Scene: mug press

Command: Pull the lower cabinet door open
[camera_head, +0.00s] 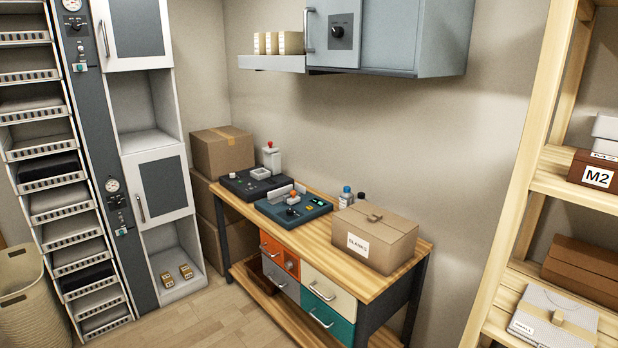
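The tall white cabinet stands at the left. Its lower door (165,186) has a white frame and a dark grey panel, and it looks shut. The door's upright metal handle (141,208) is on its left side. The upper door (136,30) looks alike, with a handle (103,38) at its left, and also looks shut. Open compartments lie below each door; the lower one (170,262) holds small tan blocks (177,276). My gripper is not in this view.
A grey column with gauges (115,195) and a rack of trays (67,200) stand left of the cabinet. Cardboard boxes (222,150) and a wooden workbench (405,272) stand to the right. The wooden floor (215,320) in front is clear, with a basket (28,300) at the far left.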

